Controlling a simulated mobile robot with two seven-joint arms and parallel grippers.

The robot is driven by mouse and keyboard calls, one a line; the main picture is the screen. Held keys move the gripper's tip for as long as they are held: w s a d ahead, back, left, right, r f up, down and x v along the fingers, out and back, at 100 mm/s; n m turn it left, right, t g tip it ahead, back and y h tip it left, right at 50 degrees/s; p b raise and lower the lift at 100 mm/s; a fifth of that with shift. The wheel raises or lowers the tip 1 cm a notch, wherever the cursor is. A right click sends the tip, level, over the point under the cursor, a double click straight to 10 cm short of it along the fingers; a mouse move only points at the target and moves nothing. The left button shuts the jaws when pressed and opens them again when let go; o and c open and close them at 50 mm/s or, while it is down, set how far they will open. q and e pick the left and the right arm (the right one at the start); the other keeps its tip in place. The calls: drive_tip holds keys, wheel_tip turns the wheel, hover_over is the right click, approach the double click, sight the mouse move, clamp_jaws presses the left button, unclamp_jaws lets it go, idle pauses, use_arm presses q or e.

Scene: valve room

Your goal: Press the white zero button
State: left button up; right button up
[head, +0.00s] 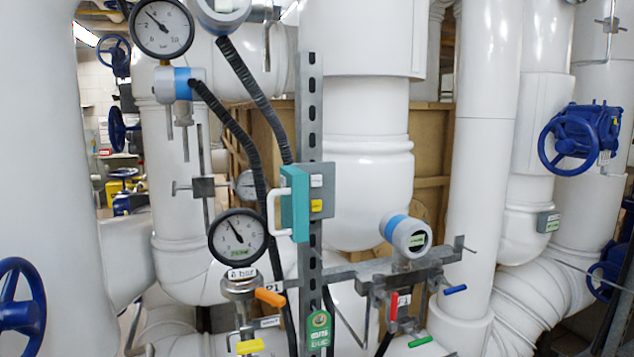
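The white button (317,181) is a small pale rectangle on a grey control box (325,190) fixed to the upright perforated metal strut. A yellow button (317,205) is just below it on the same box. Lettering on the buttons is too small to read. A teal cover (298,203) with a white handle (275,213) stands swung out to the left of the box, and both buttons are uncovered. Neither of my grippers is in view.
A pressure gauge (238,237) and an orange lever (270,297) are left of and below the box. A round digital meter (409,236) sits on a bracket to its lower right. Black hoses (252,95) run behind the cover. Thick white pipes surround the strut.

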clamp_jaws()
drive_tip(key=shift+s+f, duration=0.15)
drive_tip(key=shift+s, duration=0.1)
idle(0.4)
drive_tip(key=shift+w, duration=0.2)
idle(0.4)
